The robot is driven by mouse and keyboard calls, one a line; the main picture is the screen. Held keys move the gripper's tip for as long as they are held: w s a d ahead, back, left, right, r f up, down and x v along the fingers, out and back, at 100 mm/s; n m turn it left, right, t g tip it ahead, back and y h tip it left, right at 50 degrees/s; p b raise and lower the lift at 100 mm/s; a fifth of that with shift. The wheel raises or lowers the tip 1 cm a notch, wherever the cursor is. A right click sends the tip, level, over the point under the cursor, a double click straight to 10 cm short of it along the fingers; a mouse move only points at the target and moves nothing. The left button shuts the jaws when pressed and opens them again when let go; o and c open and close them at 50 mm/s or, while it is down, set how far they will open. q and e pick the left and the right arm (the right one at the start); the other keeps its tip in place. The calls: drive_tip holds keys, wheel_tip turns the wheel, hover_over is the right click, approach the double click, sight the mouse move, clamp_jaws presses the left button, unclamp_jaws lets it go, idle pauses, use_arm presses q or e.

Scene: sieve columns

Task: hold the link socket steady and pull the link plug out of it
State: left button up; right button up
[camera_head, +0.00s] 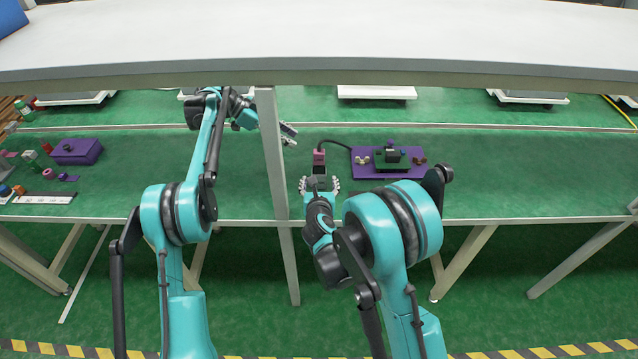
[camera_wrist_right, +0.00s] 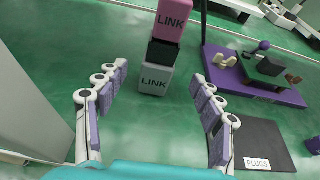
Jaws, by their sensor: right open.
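The pink link plug (camera_head: 319,156) sits against the black link socket (camera_head: 319,169) on the green table, a dark cable running from its far end. In the right wrist view, a pink LINK block (camera_wrist_right: 172,20), a black section (camera_wrist_right: 161,52) and a pale LINK-labelled face (camera_wrist_right: 155,80) line up; the exact seam is unclear. My right gripper (camera_head: 320,186) is open and empty on the near side of the socket; its spread fingers (camera_wrist_right: 155,112) show no contact. My left gripper (camera_head: 289,134) is left of the plug, apart from it, seen side-on; its jaw opening is unclear.
A purple board (camera_head: 362,172) with a dark device lies right of the plug. A black PLUGS mat (camera_wrist_right: 258,146) lies beside my right gripper. A grey post (camera_head: 271,150) stands close to my left gripper. A purple box (camera_head: 77,151) and small parts lie far left.

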sight(319, 176)
drive_tip(key=shift+w+f, duration=0.25)
drive_tip(key=shift+f, duration=0.05)
drive_tip(key=x, duration=0.7)
drive_tip(key=c, duration=1.3)
